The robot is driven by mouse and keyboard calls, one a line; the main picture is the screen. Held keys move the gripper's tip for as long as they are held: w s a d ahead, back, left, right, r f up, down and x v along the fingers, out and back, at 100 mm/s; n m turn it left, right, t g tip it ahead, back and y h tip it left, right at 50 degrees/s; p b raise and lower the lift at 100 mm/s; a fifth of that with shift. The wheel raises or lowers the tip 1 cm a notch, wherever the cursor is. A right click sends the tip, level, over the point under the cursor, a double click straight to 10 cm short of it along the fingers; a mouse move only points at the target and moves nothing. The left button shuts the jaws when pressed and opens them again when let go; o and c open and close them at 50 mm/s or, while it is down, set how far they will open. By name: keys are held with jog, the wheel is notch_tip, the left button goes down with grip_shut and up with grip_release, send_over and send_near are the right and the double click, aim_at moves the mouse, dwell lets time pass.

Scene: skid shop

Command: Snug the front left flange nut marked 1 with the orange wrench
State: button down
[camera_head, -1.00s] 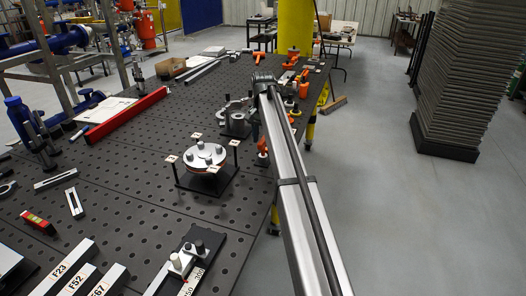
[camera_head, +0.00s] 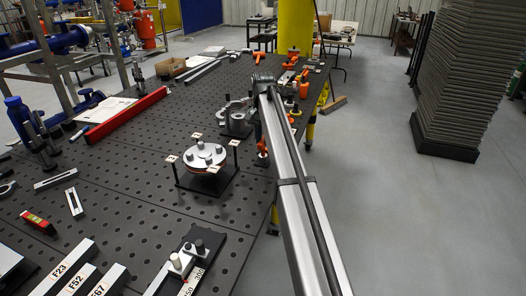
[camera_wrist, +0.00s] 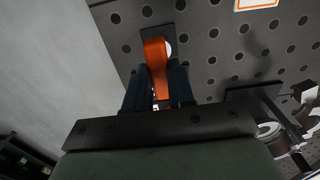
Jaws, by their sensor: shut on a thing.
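The flange (camera_head: 204,156) is a round pale disc with several upright studs or nuts, on a dark stand mid-table. Small white tags stand around it; their numbers are too small to read, so I cannot tell which nut is 1. In the wrist view my gripper (camera_wrist: 158,88) is shut on the orange wrench (camera_wrist: 156,56), which points away between the dark fingers. In the head view an orange part (camera_head: 262,147), seemingly the wrench, shows beside my arm, to the right of the flange. My arm hides most of the gripper there.
The black perforated table (camera_head: 130,185) has a red bar (camera_head: 125,117) at left and a grey clamp-like part (camera_head: 236,122) behind the flange. Labelled bars (camera_head: 75,272) lie at front left. A dark block with a pale fixture (camera_head: 185,262) is at the front.

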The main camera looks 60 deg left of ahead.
jog(key=shift+r, duration=0.15)
dwell(0.3)
jog(key=shift+r, duration=2.4)
